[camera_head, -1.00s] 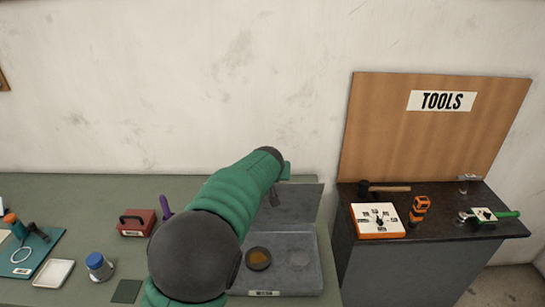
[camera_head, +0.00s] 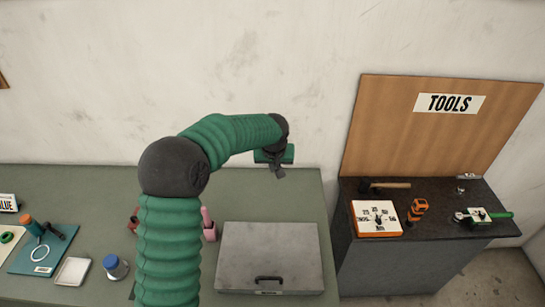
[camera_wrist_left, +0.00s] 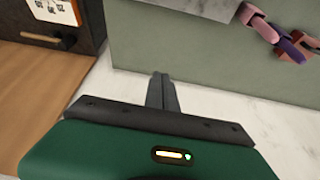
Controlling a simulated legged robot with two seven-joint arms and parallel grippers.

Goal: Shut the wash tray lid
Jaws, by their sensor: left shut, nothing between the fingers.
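The wash tray (camera_head: 270,258) is a grey box on the green bench. Its lid (camera_head: 270,243) lies flat over it, with a dark handle (camera_head: 268,279) near the front edge, and the inside is hidden. My left gripper (camera_head: 279,173) is above the back of the bench, behind the tray and apart from the lid. Its fingers (camera_wrist_left: 161,92) are together with nothing between them in the left wrist view. My right gripper is not in view.
A pink-handled item (camera_head: 208,226) stands left of the tray. A white dish (camera_head: 72,271), a blue-capped jar (camera_head: 115,267) and a teal mat (camera_head: 40,252) lie farther left. The tool counter (camera_head: 440,215) is to the right. The back of the bench is clear.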

